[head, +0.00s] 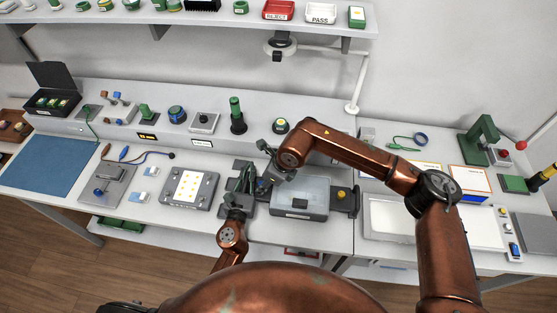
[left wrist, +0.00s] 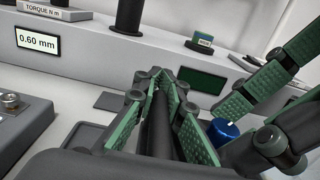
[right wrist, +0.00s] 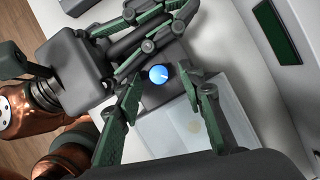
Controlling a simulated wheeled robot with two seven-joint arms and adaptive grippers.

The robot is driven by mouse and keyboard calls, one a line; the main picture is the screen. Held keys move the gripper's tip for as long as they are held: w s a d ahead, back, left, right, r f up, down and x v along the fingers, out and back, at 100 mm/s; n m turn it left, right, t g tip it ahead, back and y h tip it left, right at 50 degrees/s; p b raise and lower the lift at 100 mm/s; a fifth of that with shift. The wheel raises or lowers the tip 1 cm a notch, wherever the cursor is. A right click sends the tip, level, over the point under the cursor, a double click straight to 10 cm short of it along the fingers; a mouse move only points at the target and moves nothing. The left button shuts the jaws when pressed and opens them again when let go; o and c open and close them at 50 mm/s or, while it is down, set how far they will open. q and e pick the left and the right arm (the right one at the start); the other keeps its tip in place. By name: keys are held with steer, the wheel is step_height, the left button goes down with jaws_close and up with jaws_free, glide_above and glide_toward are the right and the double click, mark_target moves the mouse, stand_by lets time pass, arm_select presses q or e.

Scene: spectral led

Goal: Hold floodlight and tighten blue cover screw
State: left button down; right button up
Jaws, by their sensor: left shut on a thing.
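The floodlight (head: 300,197) lies on the bench, a dark housing with a pale translucent window. Its blue cover screw (right wrist: 159,74) is a round blue head with a white mark, on a dark corner beside the window. The screw also shows in the left wrist view (left wrist: 223,130). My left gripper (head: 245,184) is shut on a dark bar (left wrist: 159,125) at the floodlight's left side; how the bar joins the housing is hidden. My right gripper (right wrist: 165,92) is open, its fingers on either side of the screw in its view. I cannot tell whether they touch it.
A grey panel with yellow dots (head: 188,188) lies left of the floodlight. A yellow knob (head: 341,194) is at its right. A raised ledge with a green post (head: 237,115) runs behind. A white tray (head: 393,218) lies to the right. My two grippers are close together.

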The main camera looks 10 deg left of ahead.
steer(key=n, duration=0.2)
steer(key=n+g, duration=0.1)
steer(key=n, duration=0.1)
steer(key=n+g, duration=0.1)
steer(key=n, duration=0.1)
steer(key=shift+w, duration=0.4)
steer(key=v, duration=1.2)
steer(key=shift+w, duration=0.15)
arm_select(q)
steer(key=c, duration=2.5)
jaws_free()
steer(key=shift+r, duration=0.15)
steer(key=o, duration=0.6)
steer(key=shift+f, duration=0.35)
steer(key=s, duration=1.2)
steer(key=shift+r, duration=0.2)
